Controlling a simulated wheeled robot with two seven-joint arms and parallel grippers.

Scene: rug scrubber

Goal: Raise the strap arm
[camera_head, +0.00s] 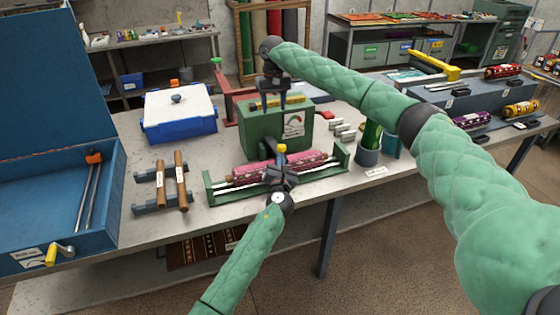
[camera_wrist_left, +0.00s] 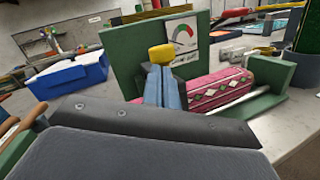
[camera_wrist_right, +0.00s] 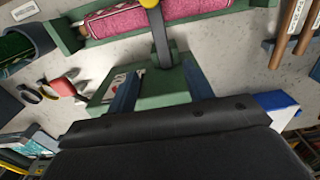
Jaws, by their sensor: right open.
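The strap arm (camera_wrist_right: 160,42) is a dark bar running from the green machine (camera_head: 262,128) over the pink patterned rug roll (camera_head: 305,165), with a yellow knob (camera_head: 282,148) at its end. It lies low across the roll. My left gripper (camera_head: 281,163) is at the knob. In the left wrist view its blue fingers (camera_wrist_left: 163,88) are close together just under the knob (camera_wrist_left: 160,54), seemingly shut on the arm's end. My right gripper (camera_head: 273,104) is open above the green machine. In the right wrist view its fingers (camera_wrist_right: 160,88) are wide apart with nothing between them.
The roll lies in a green cradle (camera_head: 213,192). A blue tub with white lid (camera_head: 178,105), two wooden-handled tools (camera_head: 172,185) and a blue open case (camera_head: 60,215) are to the left.

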